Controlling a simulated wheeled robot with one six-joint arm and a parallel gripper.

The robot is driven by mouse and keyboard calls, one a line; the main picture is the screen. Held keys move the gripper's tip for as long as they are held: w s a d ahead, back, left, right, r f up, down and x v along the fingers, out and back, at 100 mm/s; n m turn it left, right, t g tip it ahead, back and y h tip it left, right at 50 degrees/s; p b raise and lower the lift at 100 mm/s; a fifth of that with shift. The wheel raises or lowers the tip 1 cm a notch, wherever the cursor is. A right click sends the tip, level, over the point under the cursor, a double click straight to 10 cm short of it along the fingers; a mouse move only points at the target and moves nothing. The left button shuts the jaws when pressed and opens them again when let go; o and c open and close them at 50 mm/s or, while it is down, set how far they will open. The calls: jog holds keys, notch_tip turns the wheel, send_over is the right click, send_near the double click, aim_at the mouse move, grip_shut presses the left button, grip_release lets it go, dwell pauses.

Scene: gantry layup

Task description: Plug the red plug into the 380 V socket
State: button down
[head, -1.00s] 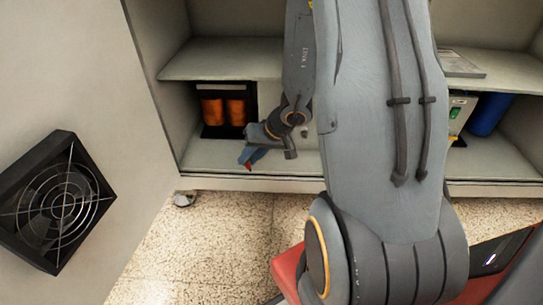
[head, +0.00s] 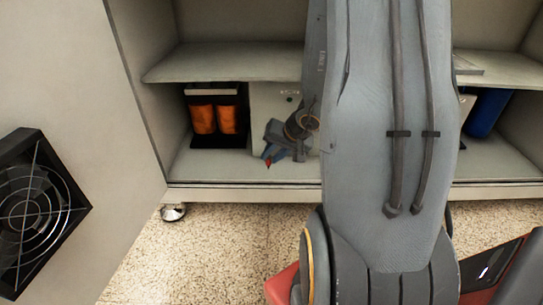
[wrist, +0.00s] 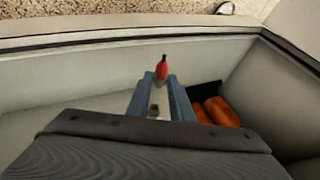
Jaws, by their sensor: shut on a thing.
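My gripper (head: 270,158) is inside the lower compartment of the cabinet, low over its floor. In the wrist view my gripper (wrist: 161,78) has its two blue-grey fingers closed on the red plug (wrist: 162,67), which sticks out past the fingertips. In the head view only a small red tip of the plug (head: 268,165) shows at the fingers. A pale box (head: 265,105) with a small dark round spot on its front stands behind my wrist; my arm covers part of it. I cannot make out a socket marked 380 V.
A black unit with two orange coils (head: 215,118) stands left of the pale box. A blue cylinder (head: 484,112) stands at the right. A shelf (head: 235,62) hangs above my gripper. The open door with a fan (head: 35,212) is at the left.

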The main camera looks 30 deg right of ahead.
jog(key=shift+f+b, duration=0.1)
jog(key=shift+b, duration=0.35)
jog(key=shift+w+d+p, duration=0.2)
jog(key=shift+w+d, duration=0.3)
jog(key=shift+w, duration=0.3)
jog(key=shift+w+d+p, duration=0.2)
jog(key=shift+w+d, duration=0.35)
jog(key=shift+w, duration=0.2)
jog(key=shift+w+d+p, duration=0.2)
jog(key=shift+w+d, duration=0.3)
jog(key=shift+w, duration=0.3)
jog(key=shift+b, duration=1.25)
jog(key=shift+w+d+p, duration=0.3)
jog(key=shift+w+d, duration=0.45)
jog(key=shift+w, duration=0.3)
dwell(0.3)
jog(key=c, duration=1.5)
grip_release()
jog(key=shift+p+v, duration=1.9)
jog(key=shift+v, duration=2.05)
